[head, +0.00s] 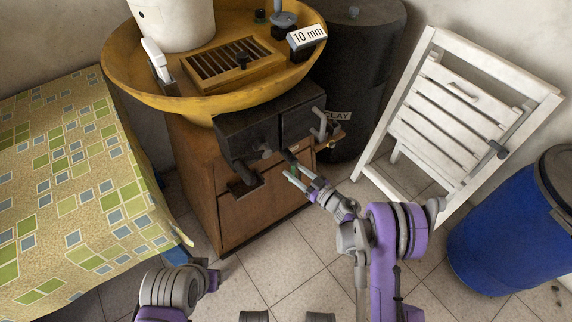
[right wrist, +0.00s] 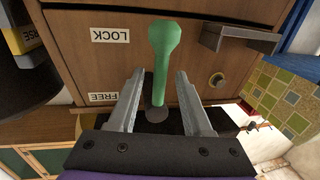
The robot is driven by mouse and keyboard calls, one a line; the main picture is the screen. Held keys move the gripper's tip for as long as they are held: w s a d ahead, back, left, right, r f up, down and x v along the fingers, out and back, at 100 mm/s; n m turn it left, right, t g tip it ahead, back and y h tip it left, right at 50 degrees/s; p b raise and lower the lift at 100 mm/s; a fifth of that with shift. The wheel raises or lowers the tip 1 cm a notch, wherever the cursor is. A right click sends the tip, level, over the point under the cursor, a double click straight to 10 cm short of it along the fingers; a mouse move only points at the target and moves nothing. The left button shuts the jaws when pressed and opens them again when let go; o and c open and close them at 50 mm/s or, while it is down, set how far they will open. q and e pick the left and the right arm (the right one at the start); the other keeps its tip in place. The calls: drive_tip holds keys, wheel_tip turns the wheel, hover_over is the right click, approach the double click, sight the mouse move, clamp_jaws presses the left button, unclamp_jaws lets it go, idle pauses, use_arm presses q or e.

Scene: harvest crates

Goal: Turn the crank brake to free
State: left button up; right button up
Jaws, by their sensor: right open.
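The crank brake is a green lever with a rounded knob (right wrist: 163,50) on a brown wooden cabinet front; its dark pivot (right wrist: 157,114) shows in the right wrist view. My right gripper (right wrist: 158,80) is open, with a finger on each side of the green lever and gaps to both. In the head view my right gripper (head: 300,177) is at the cabinet front, and the lever is small and partly hidden. My left gripper is out of view.
The wooden cabinet (head: 203,158) carries a yellow basin (head: 125,80) and a dark box with grey handles (head: 250,130). A patterned table (head: 80,180) stands left. A white folding chair (head: 460,95), a blue barrel (head: 500,250) and a dark CLAY drum (head: 365,60) stand right.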

drive_tip(key=shift+x, duration=2.15)
clamp_jaws()
